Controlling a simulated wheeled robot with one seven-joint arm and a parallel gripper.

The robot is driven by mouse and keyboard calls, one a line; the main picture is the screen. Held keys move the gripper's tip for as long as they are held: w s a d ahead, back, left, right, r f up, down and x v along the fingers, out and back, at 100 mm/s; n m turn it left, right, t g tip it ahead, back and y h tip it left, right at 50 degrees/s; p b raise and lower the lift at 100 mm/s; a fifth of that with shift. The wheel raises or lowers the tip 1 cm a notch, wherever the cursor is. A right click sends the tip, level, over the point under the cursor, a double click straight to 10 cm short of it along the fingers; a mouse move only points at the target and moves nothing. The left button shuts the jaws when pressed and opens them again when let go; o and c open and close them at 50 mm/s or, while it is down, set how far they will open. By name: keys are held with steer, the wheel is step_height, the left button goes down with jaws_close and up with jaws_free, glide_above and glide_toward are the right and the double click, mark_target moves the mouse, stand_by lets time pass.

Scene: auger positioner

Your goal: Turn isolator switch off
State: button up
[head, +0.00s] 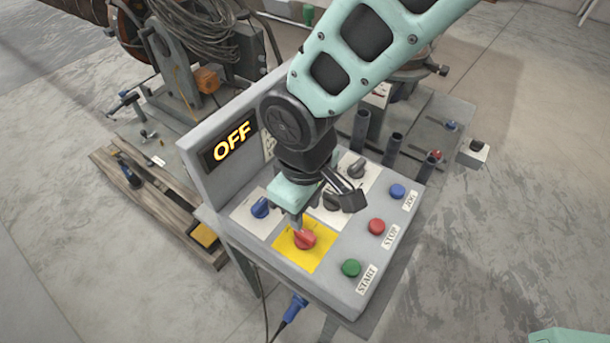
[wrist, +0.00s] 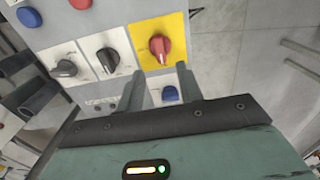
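The red isolator switch (head: 304,239) is a rotary knob on a yellow plate (head: 318,257) at the front left of the grey control box. It also shows in the wrist view (wrist: 160,46), with the yellow plate (wrist: 177,27) around it. The lit display (head: 231,143) on the box's upright panel reads "OFF". My gripper (head: 298,222) is just above and behind the red knob in the head view. In the wrist view my gripper's two fingers (wrist: 146,88) are spread apart with nothing between them, beside the knob. I cannot tell whether a fingertip touches it.
A blue knob (head: 260,207) and black knobs (head: 356,168) sit close by. Green (head: 351,268), red (head: 376,226) and blue (head: 397,191) push buttons line the right side. A blue plug (head: 294,307) hangs at the front. Bare floor lies to the right.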

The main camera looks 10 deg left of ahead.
step_height(320, 180, up, 9)
steer(key=b, duration=0.1)
stand_by(0.6)
steer(key=s+d+m, duration=0.3)
steer(key=d, duration=0.7)
steer(key=s+d+r+m, duration=0.1)
steer(key=s+d+m, duration=0.1)
steer(key=d, duration=0.9)
steer(key=shift+s+r+m+y, duration=0.2)
steer(key=shift+s+m+y, duration=0.1)
steer(key=shift+s+m, duration=0.15)
stand_by(0.3)
